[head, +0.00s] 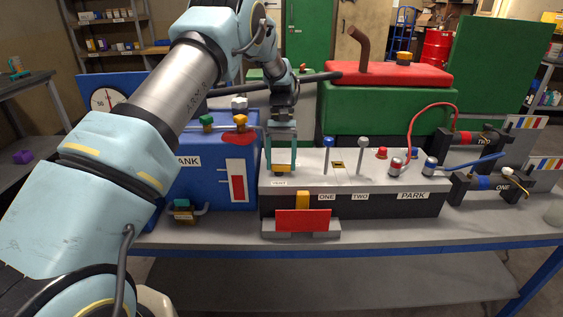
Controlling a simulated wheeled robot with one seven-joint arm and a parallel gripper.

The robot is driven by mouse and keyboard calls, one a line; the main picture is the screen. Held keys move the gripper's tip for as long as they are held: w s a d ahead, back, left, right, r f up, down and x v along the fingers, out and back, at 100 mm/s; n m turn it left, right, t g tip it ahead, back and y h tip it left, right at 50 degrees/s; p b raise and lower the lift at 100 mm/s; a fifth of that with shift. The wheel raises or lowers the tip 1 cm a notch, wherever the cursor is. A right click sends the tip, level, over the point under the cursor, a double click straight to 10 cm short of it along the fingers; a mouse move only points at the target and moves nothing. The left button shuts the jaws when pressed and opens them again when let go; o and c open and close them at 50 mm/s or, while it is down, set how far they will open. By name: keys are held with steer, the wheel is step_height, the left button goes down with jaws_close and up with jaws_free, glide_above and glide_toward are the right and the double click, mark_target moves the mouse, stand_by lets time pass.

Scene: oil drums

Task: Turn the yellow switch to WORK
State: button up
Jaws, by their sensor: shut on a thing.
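A grey-topped control box (345,190) stands on the bench. A yellow switch-like part (281,168) sits on the left end of its top. My gripper (281,171) points down with its teal fingers on either side of this part and is shut on it. A small label below it is too small to read surely. The box's front carries the labels ONE, TWO and PARK (412,195). No WORK label can be read. A red plate (302,220) with a yellow upright piece (302,200) stands before the box and covers part of its front.
Blue-topped and grey-topped levers (362,148) and red knobs stand right of my gripper. A blue tank (205,185) with a gauge is at left. A green machine with a red tank (390,73) is behind. Cables run at right. The bench's front strip (400,238) is mostly clear.

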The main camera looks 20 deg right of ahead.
steer(key=shift+n, duration=0.4)
steer(key=o, duration=1.3)
steer(key=b+v, duration=0.2)
steer(key=v, duration=0.8)
steer(key=shift+w+r+b, duration=0.2)
steer(key=shift+r+b, duration=0.1)
steer(key=shift+r, duration=0.1)
steer(key=shift+a+r, duration=0.1)
